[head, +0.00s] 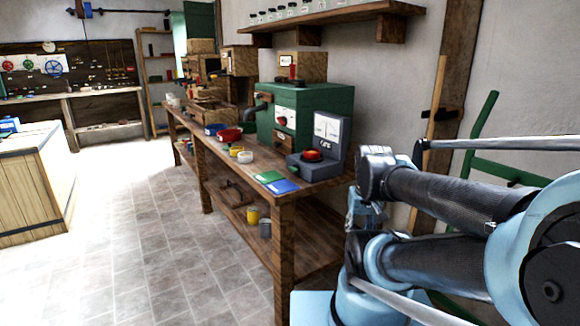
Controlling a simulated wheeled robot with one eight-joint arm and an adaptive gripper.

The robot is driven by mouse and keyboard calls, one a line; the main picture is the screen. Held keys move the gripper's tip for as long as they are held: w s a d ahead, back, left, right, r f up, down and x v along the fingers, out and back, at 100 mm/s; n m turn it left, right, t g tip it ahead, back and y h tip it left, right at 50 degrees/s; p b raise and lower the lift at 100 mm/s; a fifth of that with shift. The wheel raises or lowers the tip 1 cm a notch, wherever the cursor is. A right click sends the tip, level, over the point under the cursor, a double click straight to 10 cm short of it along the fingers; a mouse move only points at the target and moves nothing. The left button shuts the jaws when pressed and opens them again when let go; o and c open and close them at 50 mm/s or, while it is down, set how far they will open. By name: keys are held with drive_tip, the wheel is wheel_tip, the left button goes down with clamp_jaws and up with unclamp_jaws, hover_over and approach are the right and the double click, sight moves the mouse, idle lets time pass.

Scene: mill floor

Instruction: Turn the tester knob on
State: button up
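The tester (326,131) is a grey unit with an upright panel carrying white meter faces. It stands near the front right end of the long wooden workbench (284,195). A red round knob (312,155) sits on its low front part. The knob is too small in view to tell which way it is turned. My arm fills the right side of the head view, to the right of the bench end and the tester. I cannot make out my gripper or its fingers, and no part of my arm is seen touching the knob.
A green machine (308,110) stands just behind the tester. Green (268,177) and blue (283,186) cards lie in front of it. A wooden shelf (330,17) hangs above. A wooden crate (32,185) stands at left. The tiled floor between is clear.

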drive_tip(key=o, duration=0.4)
drive_tip(key=shift+s+r, duration=0.15)
drive_tip(key=o, duration=0.3)
drive_tip(key=w+r+n, duration=0.2)
drive_tip(key=w+a+r+n, duration=0.1)
drive_tip(key=r, duration=0.2)
drive_tip(key=w+a+r+n, duration=0.1)
drive_tip(key=w+r+n, duration=0.1)
drive_tip(key=r, duration=0.1)
drive_tip(key=shift+w+r+n+h, duration=0.1)
drive_tip(key=shift+w+n+h, duration=0.2)
drive_tip(key=shift+w+h, duration=0.1)
wheel_tip(320, 180, up, 15)
drive_tip(key=n+h, duration=0.3)
drive_tip(key=n, duration=1.6)
hover_over(291, 168)
drive_tip(key=s+a, duration=0.4)
drive_tip(key=a, duration=0.2)
drive_tip(key=x, duration=1.6)
drive_tip(key=shift+w+d+f, duration=0.1)
drive_tip(key=shift+d+f, duration=0.1)
drive_tip(key=shift+f, duration=0.1)
